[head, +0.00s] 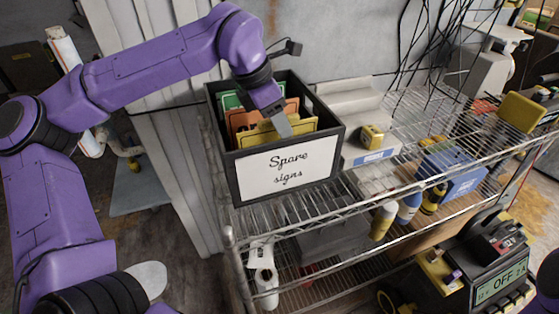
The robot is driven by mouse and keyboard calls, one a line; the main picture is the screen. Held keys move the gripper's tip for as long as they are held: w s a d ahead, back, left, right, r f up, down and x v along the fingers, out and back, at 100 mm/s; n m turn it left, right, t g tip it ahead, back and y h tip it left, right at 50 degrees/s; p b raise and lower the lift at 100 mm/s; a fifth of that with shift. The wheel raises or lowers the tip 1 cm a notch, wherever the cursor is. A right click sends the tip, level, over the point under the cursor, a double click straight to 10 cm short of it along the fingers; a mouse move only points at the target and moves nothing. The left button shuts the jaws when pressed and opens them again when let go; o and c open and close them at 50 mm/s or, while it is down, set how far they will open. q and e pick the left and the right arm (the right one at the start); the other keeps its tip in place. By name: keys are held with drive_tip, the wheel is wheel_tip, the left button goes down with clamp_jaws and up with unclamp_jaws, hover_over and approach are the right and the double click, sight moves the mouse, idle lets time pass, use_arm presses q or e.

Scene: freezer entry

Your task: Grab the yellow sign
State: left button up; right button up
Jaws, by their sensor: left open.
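The yellow sign (304,128) stands in a black crate (335,133) labelled "Spare signs", nearest the front wall. An orange sign (243,119) and a green sign (231,100) stand behind it. My left gripper (283,126) reaches into the crate from above, in front of part of the yellow sign. It is open, with one fingertip showing against the sign. The other finger is hidden, and I cannot tell whether the sign lies between them. The lower part of the sign is hidden by the crate's front wall. My right gripper is not in view.
The crate sits on the top of a wire shelf (290,208). A white stepped object (350,100), a yellow tape measure (371,136) and a blue box (447,165) are to its right. Cables (420,45) hang on the wall behind.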

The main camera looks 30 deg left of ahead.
use_arm(q)
drive_tip(key=shift+x, duration=1.05)
drive_tip(key=shift+s+r, duration=0.15)
drive_tip(key=shift+r, duration=0.05)
drive_tip(key=shift+f, duration=0.1)
clamp_jaws()
